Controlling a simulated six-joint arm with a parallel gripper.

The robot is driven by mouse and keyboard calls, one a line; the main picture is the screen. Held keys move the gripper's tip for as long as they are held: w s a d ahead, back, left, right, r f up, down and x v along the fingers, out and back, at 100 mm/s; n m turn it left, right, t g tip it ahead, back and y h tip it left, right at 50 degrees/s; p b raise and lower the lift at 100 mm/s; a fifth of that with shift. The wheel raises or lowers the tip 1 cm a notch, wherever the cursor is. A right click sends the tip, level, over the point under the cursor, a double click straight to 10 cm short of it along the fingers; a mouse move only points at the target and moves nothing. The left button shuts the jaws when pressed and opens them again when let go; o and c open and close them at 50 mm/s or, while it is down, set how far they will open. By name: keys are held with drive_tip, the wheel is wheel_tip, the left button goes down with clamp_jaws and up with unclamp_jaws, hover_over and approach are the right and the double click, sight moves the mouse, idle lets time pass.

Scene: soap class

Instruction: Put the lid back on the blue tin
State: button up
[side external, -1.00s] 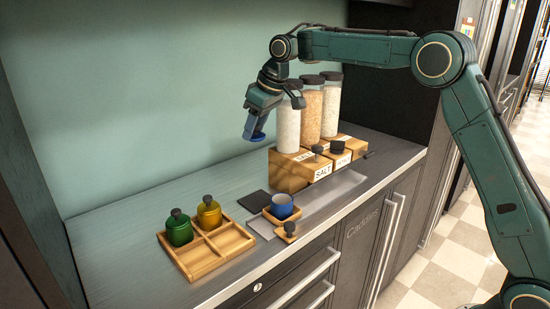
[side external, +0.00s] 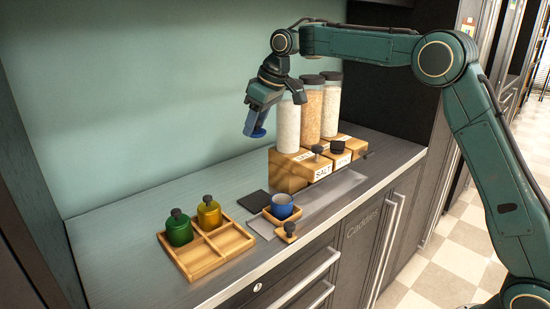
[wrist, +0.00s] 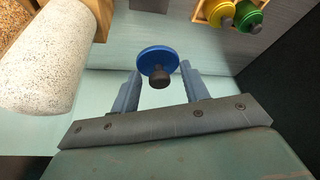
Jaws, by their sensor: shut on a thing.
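The blue tin (side external: 282,206) stands upright and open in a small wooden holder (side external: 268,215) on the counter. My gripper (side external: 257,125) is high above the counter, left of the jars and up and to the left of the tin. It is shut on the blue lid (side external: 258,133). In the wrist view, the lid (wrist: 158,58) with its dark knob (wrist: 159,78) shows between the fingers of my gripper (wrist: 158,75). The tin is not recognisable in the wrist view.
A wooden tray (side external: 237,246) holds green (side external: 179,229) and yellow (side external: 209,213) tins with dark-knobbed lids; its other compartments are empty. A dark square (side external: 255,201) lies by the blue tin. Tall jars (side external: 289,126) stand on wooden boxes near my gripper. The counter's left side is clear.

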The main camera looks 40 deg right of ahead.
drive_tip(key=s+f+n+y, duration=0.1)
drive_tip(key=s+f+n, duration=0.3)
drive_tip(key=s+f, duration=0.3)
drive_tip(key=s, duration=0.2)
drive_tip(key=shift+s+g, duration=0.4)
drive_tip(key=shift+a+f, duration=0.1)
drive_tip(key=shift+f, duration=0.2)
drive_tip(key=shift+f, duration=2.95)
drive_tip(key=shift+f, duration=0.15)
idle(0.5)
drive_tip(key=o, duration=1.5)
drive_tip(key=shift+r, duration=3.5)
